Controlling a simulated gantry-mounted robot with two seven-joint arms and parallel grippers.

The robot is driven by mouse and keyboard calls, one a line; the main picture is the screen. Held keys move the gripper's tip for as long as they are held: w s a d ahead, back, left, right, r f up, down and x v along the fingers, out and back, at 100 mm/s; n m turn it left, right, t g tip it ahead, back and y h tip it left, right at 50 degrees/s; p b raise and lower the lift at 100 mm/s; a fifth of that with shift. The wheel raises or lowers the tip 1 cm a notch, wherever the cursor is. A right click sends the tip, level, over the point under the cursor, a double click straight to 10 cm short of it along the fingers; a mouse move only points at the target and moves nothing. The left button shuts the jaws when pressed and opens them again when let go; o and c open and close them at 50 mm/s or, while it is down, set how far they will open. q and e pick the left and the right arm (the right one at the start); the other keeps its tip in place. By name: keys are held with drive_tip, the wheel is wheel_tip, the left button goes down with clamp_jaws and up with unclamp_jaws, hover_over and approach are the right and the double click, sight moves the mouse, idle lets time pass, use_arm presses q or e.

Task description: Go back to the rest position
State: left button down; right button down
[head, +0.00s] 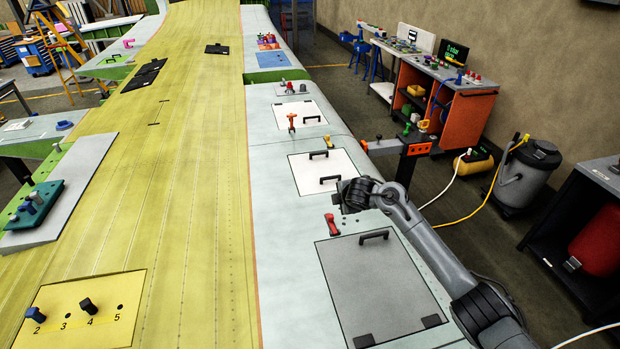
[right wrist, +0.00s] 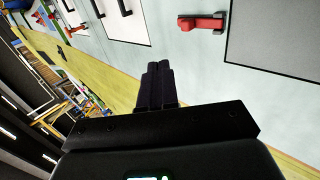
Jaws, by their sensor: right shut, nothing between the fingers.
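My right arm reaches in from the lower right in the head view. Its gripper (head: 346,196) is above the pale wing panel, beside the white hatch with a black handle and behind the red-handled tool (head: 332,225). In the right wrist view the fingers of my right gripper (right wrist: 157,72) are together with nothing between them. The red tool (right wrist: 203,22) lies on the wing apart from the fingers. My left gripper is in neither view.
An orange-and-black bracket (head: 407,147) stands off the wing's right edge. A numbered yellow plate (head: 84,311) with blue and black knobs is at lower left.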

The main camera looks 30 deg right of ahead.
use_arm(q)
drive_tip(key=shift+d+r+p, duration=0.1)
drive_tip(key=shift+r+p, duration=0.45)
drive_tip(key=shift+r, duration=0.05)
use_arm(e)
drive_tip(key=s+a+f+m+g+y+p, duration=0.1)
drive_tip(key=s+a+f+m, duration=0.1)
drive_tip(key=s+a+f, duration=0.5)
drive_tip(key=s+a+f+m, duration=0.2)
drive_tip(key=s+a+f, duration=0.1)
drive_tip(key=s+a, duration=0.65)
use_arm(q)
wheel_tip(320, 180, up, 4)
drive_tip(key=p, duration=0.2)
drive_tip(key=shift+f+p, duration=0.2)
drive_tip(key=shift+p, duration=0.1)
use_arm(e)
drive_tip(key=s+r+m+g, duration=0.1)
drive_tip(key=s+m, duration=0.2)
drive_tip(key=s, duration=0.7)
drive_tip(key=s+a+r+m+g, duration=0.1)
drive_tip(key=s+m, duration=0.2)
drive_tip(key=s, duration=0.7)
drive_tip(key=s+r+m+g+y, duration=0.1)
drive_tip(key=s+r+m, duration=0.1)
drive_tip(key=s, duration=0.8)
drive_tip(key=shift+a+m+g, duration=0.2)
drive_tip(key=shift+m+g, duration=0.2)
drive_tip(key=shift+m, duration=0.4)
drive_tip(key=shift+r, duration=0.1)
